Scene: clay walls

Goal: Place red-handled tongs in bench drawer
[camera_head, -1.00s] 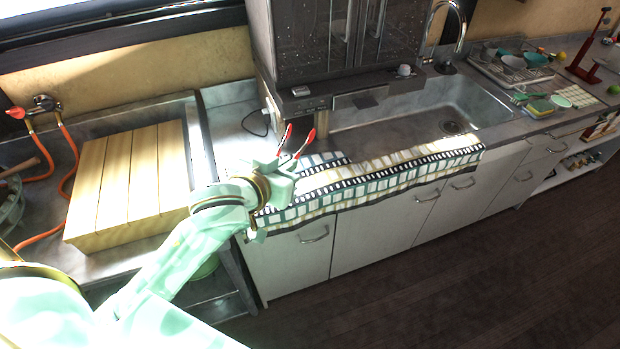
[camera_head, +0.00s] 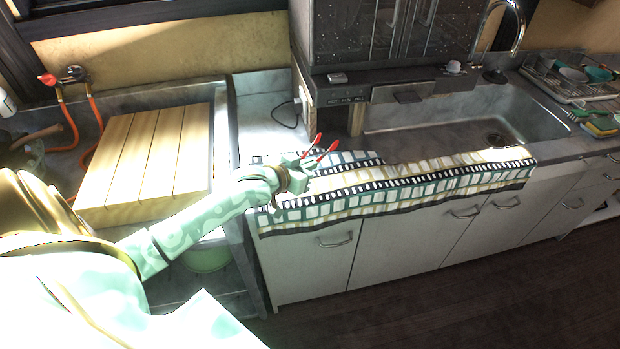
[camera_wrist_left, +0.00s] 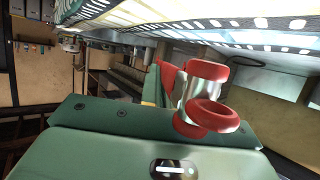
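The red-handled tongs (camera_head: 319,146) show as two red tips at my left gripper (camera_head: 293,170), above the left end of the striped cloth on the counter. In the left wrist view the tongs (camera_wrist_left: 207,103) show as red loops and bright metal close against my green left gripper (camera_wrist_left: 152,90). The gripper appears shut on them; the contact itself is partly hidden. White fronts with bar handles (camera_head: 400,235) line the counter below the cloth, all closed. I cannot tell which front is the bench drawer. My right gripper is in neither view.
The striped cloth (camera_head: 400,185) hangs over the counter edge. A slatted wooden board (camera_head: 140,165) lies on the left bench, with a green bucket (camera_head: 208,255) below. The sink (camera_head: 460,125) is at right, a dark cabinet above it. The floor in front is clear.

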